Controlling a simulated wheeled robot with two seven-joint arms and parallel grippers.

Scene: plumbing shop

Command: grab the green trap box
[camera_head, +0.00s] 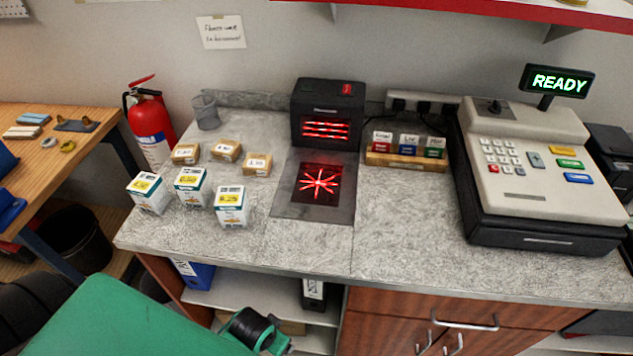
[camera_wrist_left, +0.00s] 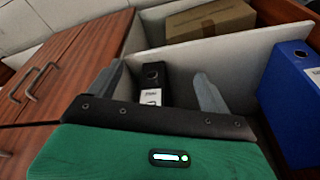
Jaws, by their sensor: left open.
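My left arm's green link comes in at the bottom left, below the counter. My left gripper (camera_wrist_left: 158,72) is open and empty in the left wrist view, its two grey fingers apart before the cabinet shelf. My right gripper is not in view.
Small brown boxes (camera_head: 226,150) stand behind the white ones. A scanner (camera_head: 327,115), a rack of colored cards (camera_head: 405,150) and a cash register (camera_head: 540,170) stand to the right. The counter's front edge lies above my arm. Binders (camera_wrist_left: 293,100) stand on the shelf below.

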